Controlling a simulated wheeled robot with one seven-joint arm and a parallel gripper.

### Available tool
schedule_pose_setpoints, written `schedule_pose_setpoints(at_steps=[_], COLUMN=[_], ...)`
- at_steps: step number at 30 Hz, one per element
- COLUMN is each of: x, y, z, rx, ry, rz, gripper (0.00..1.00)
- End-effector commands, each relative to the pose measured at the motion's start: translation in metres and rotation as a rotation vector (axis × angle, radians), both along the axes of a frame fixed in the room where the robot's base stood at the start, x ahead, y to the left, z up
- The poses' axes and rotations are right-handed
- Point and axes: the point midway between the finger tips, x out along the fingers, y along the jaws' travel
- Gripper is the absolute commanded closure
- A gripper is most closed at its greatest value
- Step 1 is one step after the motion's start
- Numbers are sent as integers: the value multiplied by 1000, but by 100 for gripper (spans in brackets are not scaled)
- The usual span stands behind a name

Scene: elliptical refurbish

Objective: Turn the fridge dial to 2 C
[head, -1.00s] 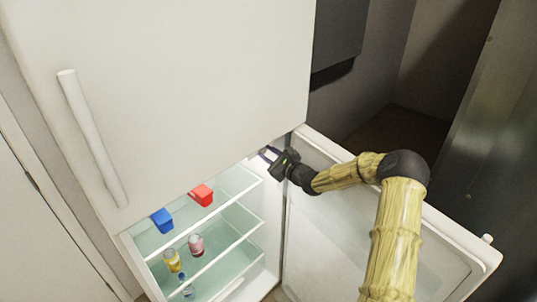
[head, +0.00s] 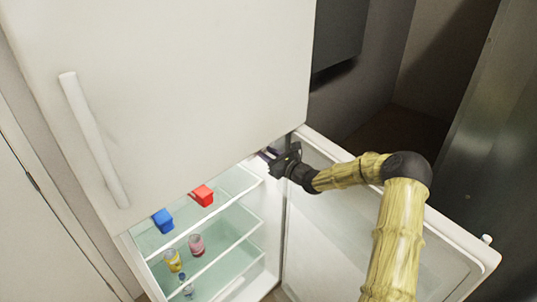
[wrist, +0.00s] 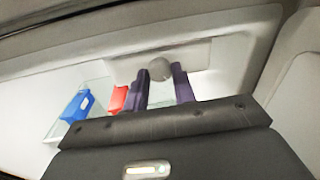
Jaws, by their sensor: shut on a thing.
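The fridge dial (wrist: 160,69) is a small round grey knob on a pale panel on the fridge's inner wall, seen in the wrist view. My gripper (wrist: 160,76) has its two dark purple fingers on either side of the dial, shut on it. In the head view my gripper (head: 270,154) reaches into the top right of the open fridge compartment, just below the upper door. The dial is hidden there, and its markings are not readable in the wrist view.
The upper fridge door (head: 190,90) is closed above my gripper. The open lower door (head: 340,240) stands to the right, beneath my arm. A blue container (head: 163,220) and a red container (head: 203,195) sit on the top glass shelf, with several small items below.

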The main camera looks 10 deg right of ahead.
Motion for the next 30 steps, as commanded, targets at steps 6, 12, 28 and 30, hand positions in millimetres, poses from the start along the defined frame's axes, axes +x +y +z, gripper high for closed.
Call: schedule_pose_setpoints(at_steps=[6,12,28,30], x=[1,1,1,1], y=[-1,-1,-4,-4], z=[3,4,4,4], rx=[168,317,534,540], ry=[119,226,382,386], rz=[-2,-2,-4,-5], gripper=[97,97,97,97])
